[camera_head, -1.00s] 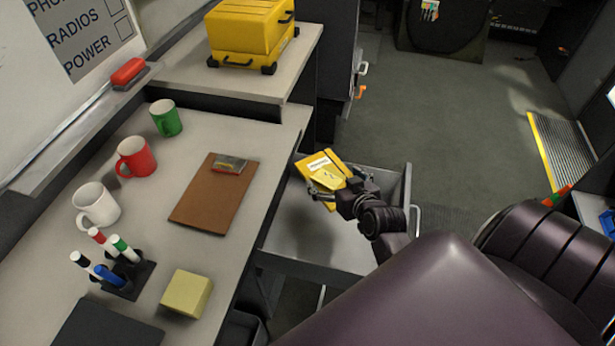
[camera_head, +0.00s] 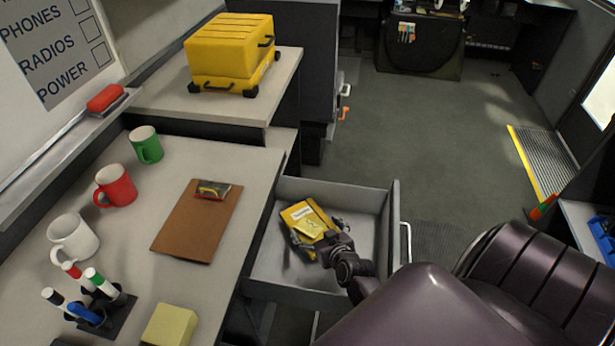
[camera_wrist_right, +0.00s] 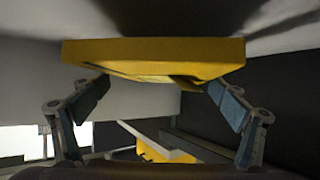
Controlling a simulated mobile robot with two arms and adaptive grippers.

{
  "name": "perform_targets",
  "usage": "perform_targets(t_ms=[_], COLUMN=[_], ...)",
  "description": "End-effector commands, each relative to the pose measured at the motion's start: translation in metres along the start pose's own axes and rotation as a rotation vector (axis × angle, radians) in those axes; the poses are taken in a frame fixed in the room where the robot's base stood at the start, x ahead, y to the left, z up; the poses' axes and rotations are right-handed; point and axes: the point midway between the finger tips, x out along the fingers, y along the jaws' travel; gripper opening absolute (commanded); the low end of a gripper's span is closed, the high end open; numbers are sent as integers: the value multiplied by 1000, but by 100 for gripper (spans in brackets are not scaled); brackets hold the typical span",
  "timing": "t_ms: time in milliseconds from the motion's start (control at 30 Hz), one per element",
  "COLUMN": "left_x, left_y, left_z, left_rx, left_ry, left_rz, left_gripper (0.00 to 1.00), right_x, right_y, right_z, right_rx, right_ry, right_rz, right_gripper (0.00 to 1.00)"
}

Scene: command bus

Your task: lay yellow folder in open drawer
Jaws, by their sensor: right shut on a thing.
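The yellow folder (camera_head: 296,213) has a white label and shows inside the outline of the open grey drawer (camera_head: 374,202). My right gripper (camera_head: 317,240) is shut on the folder's near part and holds it tilted. In the right wrist view the folder (camera_wrist_right: 150,50) spans the space between the two fingers. Whether its lower edge touches the drawer floor I cannot tell. The drawer is otherwise empty where it shows; my right arm hides its near right corner. My left gripper is not in view.
The desk left of the drawer holds a brown clipboard (camera_head: 195,222), several mugs, a pen holder (camera_head: 100,312) and a yellow note block (camera_head: 170,325). A yellow case (camera_head: 230,55) stands behind. The floor beyond the drawer is clear.

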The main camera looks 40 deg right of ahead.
Motion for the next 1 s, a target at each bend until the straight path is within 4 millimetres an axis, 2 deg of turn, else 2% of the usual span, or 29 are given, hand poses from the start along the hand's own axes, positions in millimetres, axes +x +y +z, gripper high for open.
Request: perform_targets(t_ms=[200,400,1000], left_x=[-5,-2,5], left_y=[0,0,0], left_z=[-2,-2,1], left_rx=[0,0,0], left_ry=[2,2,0], left_rz=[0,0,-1], left_gripper=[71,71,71], right_x=[12,17,22], right_y=[-21,-19,-19], right_z=[-9,3,12], right_rx=[2,-2,-2], right_ry=[2,0,2], right_rz=[-1,1,1], right_gripper=[60,60,60])
